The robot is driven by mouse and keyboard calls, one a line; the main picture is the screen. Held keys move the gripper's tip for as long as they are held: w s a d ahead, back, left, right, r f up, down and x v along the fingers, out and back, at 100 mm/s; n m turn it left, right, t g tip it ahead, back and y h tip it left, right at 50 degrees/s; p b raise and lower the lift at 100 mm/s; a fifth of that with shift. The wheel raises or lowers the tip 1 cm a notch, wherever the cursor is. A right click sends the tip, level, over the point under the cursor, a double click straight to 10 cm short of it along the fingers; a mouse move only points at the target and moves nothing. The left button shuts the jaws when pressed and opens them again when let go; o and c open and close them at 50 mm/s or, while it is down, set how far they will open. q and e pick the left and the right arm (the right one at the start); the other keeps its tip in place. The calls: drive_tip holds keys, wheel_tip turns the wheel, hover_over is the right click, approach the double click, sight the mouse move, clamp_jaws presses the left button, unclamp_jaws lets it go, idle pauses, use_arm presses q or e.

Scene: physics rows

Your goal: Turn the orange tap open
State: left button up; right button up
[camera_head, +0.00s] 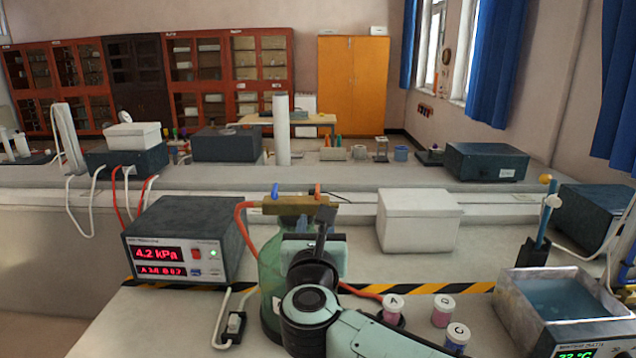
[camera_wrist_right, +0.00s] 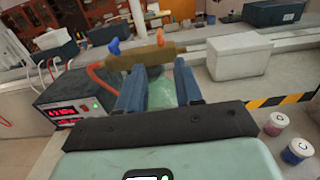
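The orange tap (camera_head: 317,191) stands upright near the right end of a brass manifold (camera_head: 290,207). A blue tap (camera_head: 275,191) stands near its left end. In the right wrist view, the orange tap (camera_wrist_right: 159,37) and blue tap (camera_wrist_right: 114,46) rise from the manifold (camera_wrist_right: 145,56) beyond my fingertips. My right gripper (camera_wrist_right: 159,78) is open, with its two fingers apart and nothing clearly held. It points toward the manifold, with the orange tap ahead, apart from the fingers. In the head view my right arm partly hides the green bottle (camera_head: 270,275) below the manifold. My left gripper is out of view.
A pressure unit (camera_head: 184,240) reading 4.2 kPa stands left, joined by a red hose. A white box (camera_head: 418,221) stands right behind. Several lettered jars (camera_head: 443,309) and a water bath (camera_head: 560,300) stand right. Striped tape crosses the bench.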

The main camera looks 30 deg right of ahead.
sight(317, 195)
drive_tip(key=p+x, duration=0.2)
drive_tip(key=x, duration=1.1)
drive_tip(key=shift+w+d+r+p, duration=0.1)
drive_tip(key=shift+w+d+p, duration=0.05)
drive_tip(key=shift+w+p, duration=0.25)
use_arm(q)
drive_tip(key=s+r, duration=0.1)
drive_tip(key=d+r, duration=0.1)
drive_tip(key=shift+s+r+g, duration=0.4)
use_arm(e)
clamp_jaws()
